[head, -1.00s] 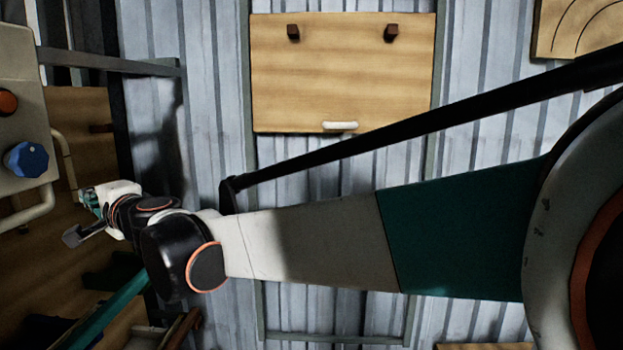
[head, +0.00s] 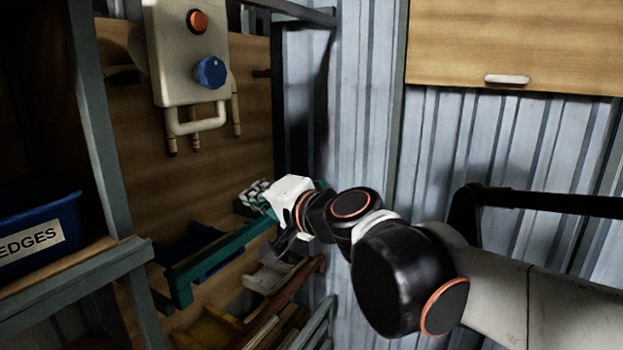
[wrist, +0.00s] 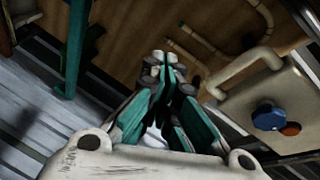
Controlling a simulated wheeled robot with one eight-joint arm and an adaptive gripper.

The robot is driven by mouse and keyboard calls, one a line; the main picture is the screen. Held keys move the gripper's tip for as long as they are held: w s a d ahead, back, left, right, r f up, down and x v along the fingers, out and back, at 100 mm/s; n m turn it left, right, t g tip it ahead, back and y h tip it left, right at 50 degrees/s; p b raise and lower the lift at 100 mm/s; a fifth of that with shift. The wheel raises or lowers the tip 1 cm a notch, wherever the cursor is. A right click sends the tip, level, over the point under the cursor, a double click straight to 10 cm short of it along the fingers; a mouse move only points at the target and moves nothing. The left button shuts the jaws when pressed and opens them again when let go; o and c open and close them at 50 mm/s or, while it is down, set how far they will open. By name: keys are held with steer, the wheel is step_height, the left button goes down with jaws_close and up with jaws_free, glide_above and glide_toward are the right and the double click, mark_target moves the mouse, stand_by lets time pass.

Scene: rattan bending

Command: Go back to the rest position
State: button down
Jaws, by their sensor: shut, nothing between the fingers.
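My gripper (head: 256,196) is left of centre in the head view, at the end of my outstretched arm, in front of a wooden board. In the wrist view its teal fingers (wrist: 165,62) come together at the tips, with nothing between them. A control box (head: 187,50) with an orange button and a blue knob hangs on the board above and left of my gripper. The box also shows at the right in the wrist view (wrist: 290,105).
A teal bar (head: 222,258) runs just below my gripper. A blue bin (head: 30,245) marked "EDGES" stands on a shelf at left. Several wooden and yellow pieces lie below. A wooden cabinet (head: 520,45) is on the corrugated wall at upper right.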

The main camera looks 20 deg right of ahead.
steer(key=s+f+n+g+b, duration=0.2)
steer(key=s+f+n+b, duration=0.15)
steer(key=f, duration=0.75)
steer(key=s+f+n+g+b, duration=0.25)
steer(key=s+f+b, duration=0.25)
steer(key=f, duration=0.5)
steer(key=s+d+f+n+g+h+b, duration=0.2)
steer(key=s+d+f+b, duration=0.1)
steer(key=f, duration=0.7)
steer(key=s+d+f+n+g+h+b, duration=0.1)
steer(key=s+d+f+g+h+b, duration=0.1)
steer(key=s+f+b, duration=0.4)
step_height(320, 180, down, 4)
steer(key=shift+s+d+f+n+h, duration=0.25)
steer(key=shift+s+d+n+h, duration=0.2)
steer(key=shift+s+d, duration=0.6)
